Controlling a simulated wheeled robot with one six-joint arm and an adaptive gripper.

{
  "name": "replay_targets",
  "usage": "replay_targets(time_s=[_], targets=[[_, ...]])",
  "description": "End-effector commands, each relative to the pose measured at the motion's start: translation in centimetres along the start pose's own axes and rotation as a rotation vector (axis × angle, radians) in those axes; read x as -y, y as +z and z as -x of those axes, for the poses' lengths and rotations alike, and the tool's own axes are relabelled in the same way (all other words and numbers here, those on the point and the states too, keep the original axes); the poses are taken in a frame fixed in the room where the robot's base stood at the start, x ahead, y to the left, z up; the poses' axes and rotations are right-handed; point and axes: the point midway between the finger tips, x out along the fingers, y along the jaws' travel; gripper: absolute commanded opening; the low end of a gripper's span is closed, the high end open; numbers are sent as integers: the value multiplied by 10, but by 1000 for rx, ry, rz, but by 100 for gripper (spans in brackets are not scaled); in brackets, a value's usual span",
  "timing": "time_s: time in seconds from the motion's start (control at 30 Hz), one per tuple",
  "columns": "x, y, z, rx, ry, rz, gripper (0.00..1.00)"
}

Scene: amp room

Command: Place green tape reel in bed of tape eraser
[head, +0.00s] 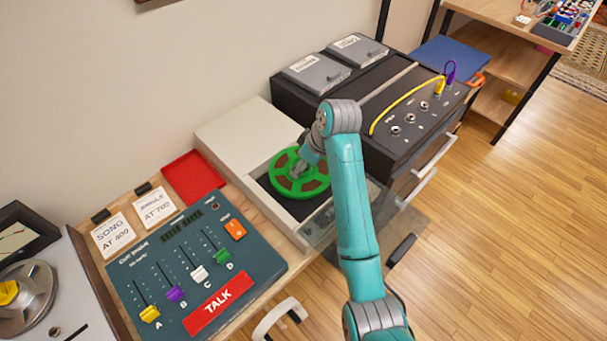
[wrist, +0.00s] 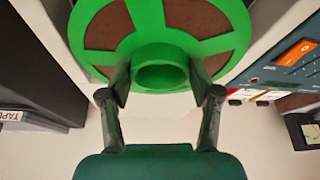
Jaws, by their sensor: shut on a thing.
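The green tape reel (head: 290,178) with brown tape between its spokes shows over the dark bed (head: 272,205) of the white tape eraser (head: 240,135) in the head view. Whether the reel touches the bed or hangs just above it I cannot tell. My gripper (head: 300,168) is at the reel's middle, partly hidden by my arm. In the wrist view the reel (wrist: 165,30) fills the top, and the fingers of my gripper (wrist: 160,90) are shut on its green hub, one on each side.
A teal cue mixer (head: 190,265) with sliders stands left of the eraser, with a red tray (head: 193,177) behind it. A black patch box (head: 400,115) with a yellow cable stands close on the right. A clear lid-like panel (head: 325,225) is at the eraser's front.

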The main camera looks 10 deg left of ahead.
Motion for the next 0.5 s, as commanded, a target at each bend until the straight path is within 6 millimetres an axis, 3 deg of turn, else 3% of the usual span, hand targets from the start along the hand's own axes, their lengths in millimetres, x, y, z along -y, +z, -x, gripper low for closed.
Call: replay_targets(time_s=[0.3,0.5], targets=[[0,17,-40,0,-1,0,12],[0,20,-49,-2,2,0,12]])
